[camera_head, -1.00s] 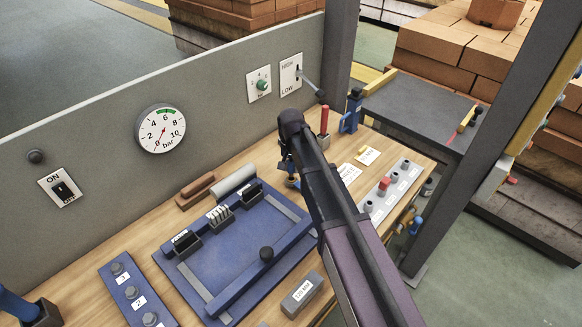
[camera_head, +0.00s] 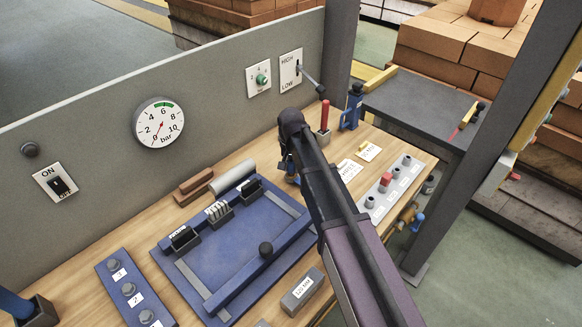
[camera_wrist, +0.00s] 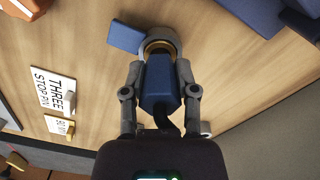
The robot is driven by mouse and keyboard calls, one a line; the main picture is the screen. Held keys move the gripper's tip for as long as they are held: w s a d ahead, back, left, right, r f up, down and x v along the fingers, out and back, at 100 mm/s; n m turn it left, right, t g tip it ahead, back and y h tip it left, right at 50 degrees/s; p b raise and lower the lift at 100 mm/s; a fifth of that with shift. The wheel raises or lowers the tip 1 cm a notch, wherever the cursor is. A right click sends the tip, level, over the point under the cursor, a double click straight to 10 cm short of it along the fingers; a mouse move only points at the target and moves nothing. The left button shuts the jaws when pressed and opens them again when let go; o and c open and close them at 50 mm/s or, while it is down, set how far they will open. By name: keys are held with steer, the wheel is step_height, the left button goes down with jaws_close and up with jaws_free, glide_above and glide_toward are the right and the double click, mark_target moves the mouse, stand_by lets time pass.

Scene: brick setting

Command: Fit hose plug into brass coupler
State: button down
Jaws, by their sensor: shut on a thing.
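My gripper (camera_wrist: 159,72) is shut on a blue hose plug (camera_wrist: 160,88), with one finger on each side of it. A dark hose (camera_wrist: 167,122) curves from the plug's near end. The plug's far end lines up with a brass ring (camera_wrist: 157,46) inside a grey round body, which looks like the brass coupler. A blue block or lever (camera_wrist: 126,37) sticks out to its left. The ring is partly covered, and I cannot tell how deep the plug sits. In the head view my arm hides most of my gripper (camera_head: 291,168).
Two label cards (camera_wrist: 54,91) lie left of the gripper on the wooden bench. In the head view a blue tray (camera_head: 220,290) is to the left, a grey strip with sockets (camera_head: 380,206) to the right. A red-handled pin (camera_head: 325,115) and grey back panel (camera_head: 220,110) stand behind.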

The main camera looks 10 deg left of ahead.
mark_target(292, 162)
steer(key=shift+f+b, duration=0.6)
steer(key=shift+f, duration=0.05)
steer(key=shift+c, duration=1.5)
jaws_free()
steer(key=o, duration=0.3)
steer(key=shift+r, duration=0.1)
steer(key=shift+r+p, duration=2.95)
steer(key=shift+p, duration=0.1)
steer(key=shift+d, duration=0.1)
